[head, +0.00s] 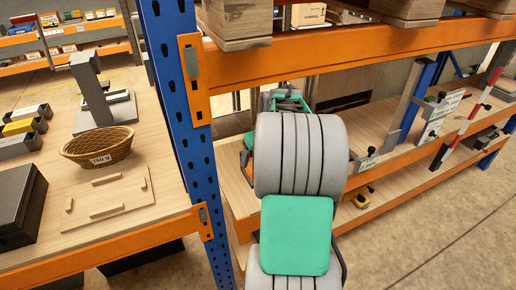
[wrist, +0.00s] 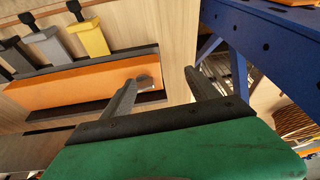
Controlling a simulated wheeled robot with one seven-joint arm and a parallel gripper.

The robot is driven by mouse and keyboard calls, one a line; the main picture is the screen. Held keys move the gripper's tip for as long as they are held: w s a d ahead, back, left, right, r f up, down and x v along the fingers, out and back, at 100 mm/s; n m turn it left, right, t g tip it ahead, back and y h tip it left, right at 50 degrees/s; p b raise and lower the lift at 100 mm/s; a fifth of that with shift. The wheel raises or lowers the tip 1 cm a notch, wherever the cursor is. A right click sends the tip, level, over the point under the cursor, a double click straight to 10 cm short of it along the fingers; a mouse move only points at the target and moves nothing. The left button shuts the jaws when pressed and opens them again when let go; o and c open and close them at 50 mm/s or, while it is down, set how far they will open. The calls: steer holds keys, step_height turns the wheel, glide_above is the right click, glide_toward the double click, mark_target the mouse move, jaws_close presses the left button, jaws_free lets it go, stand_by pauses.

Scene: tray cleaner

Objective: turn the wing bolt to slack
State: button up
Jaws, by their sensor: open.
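In the wrist view my gripper (wrist: 160,78) is open, its two dark fingers spread apart in front of a green body. A small silver-grey piece (wrist: 146,84), perhaps the wing bolt, shows at the right end of an orange block (wrist: 75,86). In the picture it lies between the fingertips, close to the left one; I cannot tell whether they touch. Its wings and how far it is turned are too small to make out. In the head view my own arm hides the fingers and this spot.
A blue rack post (head: 180,130) stands left of my arm, with orange beams above and below. A wicker basket (head: 98,147) sits on the left shelf. In the wrist view a yellow piece (wrist: 88,37) and grey ones line the top left, and a blue frame (wrist: 270,45) is at right.

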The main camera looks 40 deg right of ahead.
steer(key=w+d+n, duration=0.1)
steer(key=w+d, duration=0.1)
steer(key=d, duration=0.3)
steer(key=shift+t, duration=0.5)
steer(key=p+x, duration=0.2)
steer(key=x, duration=0.4)
steer(key=shift+w+d+f, duration=0.15)
steer(key=shift+w+f, duration=0.1)
steer(key=shift+c, duration=0.4)
steer(key=c, duration=1.3)
